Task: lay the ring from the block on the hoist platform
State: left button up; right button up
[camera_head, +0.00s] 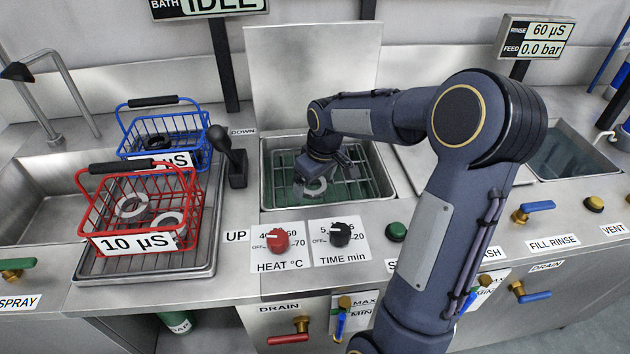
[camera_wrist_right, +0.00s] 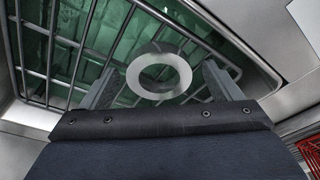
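A pale grey ring (camera_head: 315,191) is at the wire hoist platform (camera_head: 362,192) in the open tank at the middle. My right gripper (camera_head: 321,178) is right above the ring, pointing down. In the right wrist view, the ring (camera_wrist_right: 133,76) lies between and just beyond the two fingertips of the right gripper (camera_wrist_right: 160,70), with a narrow gap on each side. The platform's bars (camera_wrist_right: 62,62) run behind it over green liquid. I cannot tell whether the ring fully rests on the bars. I cannot make out the block. My left gripper is not in view.
A red basket (camera_head: 138,169) with pale rings stands on a drain tray (camera_head: 200,262) at the left, a blue basket (camera_head: 163,103) behind it. A black lever (camera_head: 236,165) stands left of the tank. Heat (camera_head: 277,240) and time knobs (camera_head: 340,234) sit at its front.

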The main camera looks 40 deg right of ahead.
aim_at(322, 191)
jog(key=shift+r, duration=0.3)
notch_tip(322, 191, up, 12)
jog(key=s+p, duration=0.2)
jog(key=p, duration=0.1)
jog(key=s+a+f+m+t+y, duration=0.1)
jog(key=s+a+f, duration=0.1)
jog(key=s+a, duration=0.5)
jog(key=s+a+f+m+t+y, duration=0.2)
jog(key=s+a, duration=0.6)
jog(key=s, duration=0.5)
jog(key=shift+m, duration=0.3)
jog(key=shift+s, duration=0.15)
